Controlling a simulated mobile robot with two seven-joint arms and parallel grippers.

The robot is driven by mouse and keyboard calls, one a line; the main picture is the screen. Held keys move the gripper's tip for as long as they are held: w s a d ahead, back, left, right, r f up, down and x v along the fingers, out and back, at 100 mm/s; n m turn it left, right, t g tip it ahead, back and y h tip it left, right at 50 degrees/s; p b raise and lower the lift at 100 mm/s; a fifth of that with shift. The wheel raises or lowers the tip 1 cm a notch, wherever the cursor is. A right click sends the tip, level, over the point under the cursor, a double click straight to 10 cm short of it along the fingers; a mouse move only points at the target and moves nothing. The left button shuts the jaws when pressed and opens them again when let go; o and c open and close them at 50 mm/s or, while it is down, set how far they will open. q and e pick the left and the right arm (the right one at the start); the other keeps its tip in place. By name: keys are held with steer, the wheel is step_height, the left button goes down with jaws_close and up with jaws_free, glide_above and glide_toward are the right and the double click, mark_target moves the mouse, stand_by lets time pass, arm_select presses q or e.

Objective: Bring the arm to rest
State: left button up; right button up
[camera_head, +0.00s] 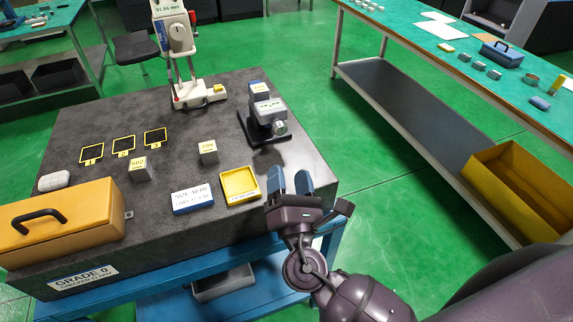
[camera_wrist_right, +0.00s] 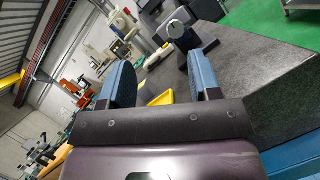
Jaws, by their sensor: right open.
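My right gripper (camera_head: 290,183) is over the front right part of the dark granite plate (camera_head: 310,170), just right of the yellow tray. Its two blue fingers stand apart with nothing between them. In the right wrist view the same gripper (camera_wrist_right: 165,85) shows its fingers spread and empty. My right arm reaches in from the lower right of the head view. My left gripper does not show in either view.
On the plate are a yellow tray (camera_head: 239,186), a white-and-blue box (camera_head: 192,199), metal blocks (camera_head: 208,152), a gauge on a stand (camera_head: 266,115), a height instrument (camera_head: 180,50) and a yellow case (camera_head: 70,220). A green-topped bench (camera_head: 430,50) stands right; green floor between is free.

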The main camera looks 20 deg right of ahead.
steer(key=shift+s, duration=0.25)
stand_by(0.4)
steer(key=s+d+f+m+g+h, duration=0.25)
steer(key=d+f+m+g, duration=0.2)
steer(key=d+m, duration=0.3)
steer(key=s+d+f+m+g+h, duration=0.1)
steer(key=s+d+f+m+g, duration=0.4)
steer(key=m, duration=0.4)
steer(key=s+d+f+m+g+y, duration=0.1)
steer(key=s+f+m+g+y, duration=0.3)
steer(key=s+m+g+y, duration=0.5)
steer(key=w+f+t+h, duration=0.1)
steer(key=w+f+t, duration=0.3)
steer(key=f+t, duration=0.4)
steer(key=shift+f, duration=1.4)
